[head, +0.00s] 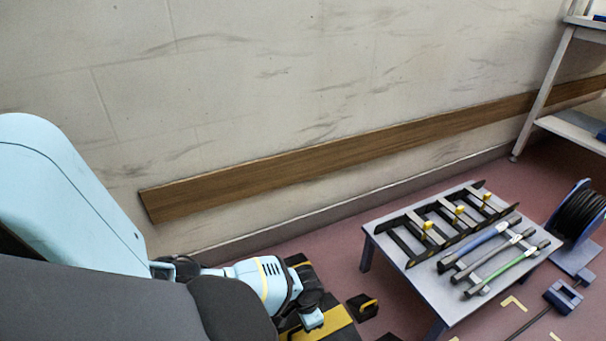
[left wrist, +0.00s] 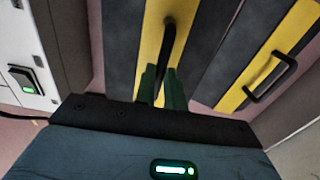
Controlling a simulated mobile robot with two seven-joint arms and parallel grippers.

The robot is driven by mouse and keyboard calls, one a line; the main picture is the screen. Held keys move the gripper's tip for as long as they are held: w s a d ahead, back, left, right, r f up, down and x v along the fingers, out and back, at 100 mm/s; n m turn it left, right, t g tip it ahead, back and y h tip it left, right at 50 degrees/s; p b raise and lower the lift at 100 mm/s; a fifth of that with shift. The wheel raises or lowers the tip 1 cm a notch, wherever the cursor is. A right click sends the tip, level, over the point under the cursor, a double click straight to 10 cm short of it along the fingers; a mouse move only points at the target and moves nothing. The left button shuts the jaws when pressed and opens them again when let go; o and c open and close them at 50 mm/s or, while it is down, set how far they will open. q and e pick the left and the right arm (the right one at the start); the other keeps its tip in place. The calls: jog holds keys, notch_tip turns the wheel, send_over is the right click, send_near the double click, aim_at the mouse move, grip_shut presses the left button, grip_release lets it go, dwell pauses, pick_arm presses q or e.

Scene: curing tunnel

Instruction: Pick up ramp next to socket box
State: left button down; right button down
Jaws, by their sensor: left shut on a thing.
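A black ramp with yellow stripes (head: 340,316) lies on the floor at the bottom middle of the head view, partly hidden by my left arm. In the left wrist view, a dark ramp with a yellow stripe (left wrist: 152,35) has a black bar handle. My left gripper (left wrist: 162,85) is shut on that handle. A second yellow stripe with a black handle (left wrist: 270,80) shows to its right; I cannot tell whether it is a separate ramp. A white box with a green-lit socket (left wrist: 27,80) stands at the left. My right gripper is not in view.
A low grey table (head: 385,245) holds a black rack and several tool-like bars. A small black block with a yellow handle (head: 363,306) sits between ramp and table. A cable reel (head: 580,215) and a shelf (head: 545,85) stand right. The wall (head: 250,90) is behind.

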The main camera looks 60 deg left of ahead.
pick_arm(q)
notch_tip(320, 180, up, 5)
jog(key=shift+w+p, duration=0.1)
jog(key=shift+p, duration=1.05)
